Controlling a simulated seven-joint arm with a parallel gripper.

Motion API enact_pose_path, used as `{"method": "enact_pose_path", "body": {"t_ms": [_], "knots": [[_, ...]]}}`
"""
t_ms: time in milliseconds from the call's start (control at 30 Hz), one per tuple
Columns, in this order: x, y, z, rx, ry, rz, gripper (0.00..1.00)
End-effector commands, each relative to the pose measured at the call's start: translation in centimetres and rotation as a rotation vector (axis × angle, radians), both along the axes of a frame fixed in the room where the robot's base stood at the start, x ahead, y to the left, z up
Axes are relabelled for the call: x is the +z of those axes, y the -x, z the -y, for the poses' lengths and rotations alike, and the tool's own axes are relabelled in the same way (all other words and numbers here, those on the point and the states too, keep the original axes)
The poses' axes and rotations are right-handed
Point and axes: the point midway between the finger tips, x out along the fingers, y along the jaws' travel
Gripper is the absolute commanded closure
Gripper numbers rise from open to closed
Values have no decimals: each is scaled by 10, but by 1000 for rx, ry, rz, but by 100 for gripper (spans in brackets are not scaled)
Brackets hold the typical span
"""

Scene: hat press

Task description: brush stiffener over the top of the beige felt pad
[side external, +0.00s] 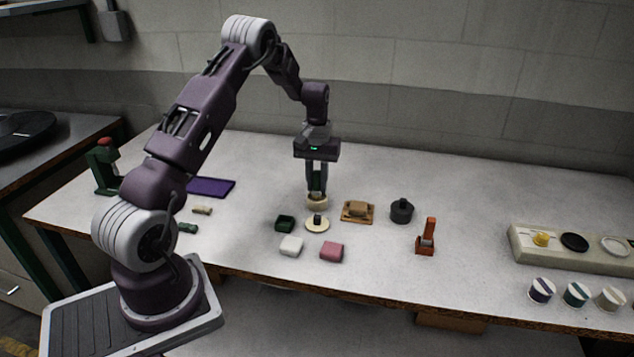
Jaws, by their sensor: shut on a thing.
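My gripper (317,190) points straight down over the middle of the bench. It is shut on a dark green upright piece, perhaps a brush handle. A round cream part (317,203) shows directly below the fingertips; I cannot tell whether it belongs to the held piece or stands on the bench. A tan-beige block (356,208), likely the beige felt pad, lies on a brown board (371,219) to the right of my gripper, apart from it. A small dark green open dish (284,223) stands to the left and nearer the front.
A cream disc with a dark knob (317,226), a white pad (291,246) and a pink pad (331,252) lie in front. A dark round weight (402,211) and an orange stand (426,238) are to the right. The bench behind is clear.

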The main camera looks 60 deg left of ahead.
Motion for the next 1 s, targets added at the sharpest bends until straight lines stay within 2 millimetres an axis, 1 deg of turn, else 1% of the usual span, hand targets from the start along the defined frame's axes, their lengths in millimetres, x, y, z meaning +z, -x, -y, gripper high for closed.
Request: {"method": "enact_pose_path", "body": {"t_ms": [500, 600, 733, 1000], "knots": [[55, -1, 0, 0, -2, 4, 100], [64, -1, 0, 0, -1, 1, 100], [69, 0, 0, 0, -1, 1, 100], [69, 0, 0, 0, -1, 1, 100]]}}
